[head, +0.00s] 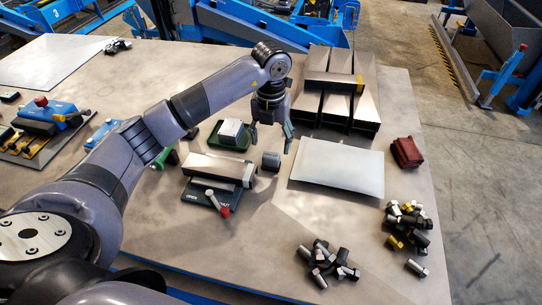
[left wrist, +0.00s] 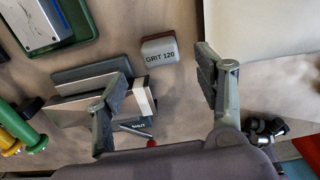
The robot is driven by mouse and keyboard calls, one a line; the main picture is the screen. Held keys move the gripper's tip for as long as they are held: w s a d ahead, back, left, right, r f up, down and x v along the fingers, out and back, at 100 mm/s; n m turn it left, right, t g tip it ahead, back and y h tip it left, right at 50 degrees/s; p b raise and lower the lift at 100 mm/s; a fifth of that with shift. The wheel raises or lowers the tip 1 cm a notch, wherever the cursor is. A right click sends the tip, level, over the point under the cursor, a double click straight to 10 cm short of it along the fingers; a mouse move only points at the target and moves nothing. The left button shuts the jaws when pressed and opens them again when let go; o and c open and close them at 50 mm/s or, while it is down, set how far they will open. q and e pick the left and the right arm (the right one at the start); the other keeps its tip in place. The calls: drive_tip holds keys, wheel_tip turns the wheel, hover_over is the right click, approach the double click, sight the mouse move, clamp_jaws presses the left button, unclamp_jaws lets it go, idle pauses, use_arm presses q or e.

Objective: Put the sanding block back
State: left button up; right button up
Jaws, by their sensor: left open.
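A small dark grey block (head: 271,161), probably the sanding block, sits on the table. In the left wrist view the block (left wrist: 160,53) reads "GRIT 120" and has a reddish-brown edge. My left gripper (head: 271,137) is open and empty, pointing down above and just behind the block in the head view. In the left wrist view the open fingers (left wrist: 160,72) show either side of the block's line, apart from it. A green tray (head: 240,149) stands left of the block with a pale block (head: 231,129) in it. My right gripper is not in view.
A pale sheet (head: 340,168) lies to the right. Steel tubes (head: 340,85) are stacked behind. Bolt piles (head: 330,262) lie in front. Red-brown pieces (head: 406,152) sit far right.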

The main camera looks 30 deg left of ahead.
sight(271, 155)
use_arm(q)
wheel_tip(271, 155, up, 5)
drive_tip(key=shift+f+b, duration=0.1)
drive_tip(key=shift+b, duration=0.35)
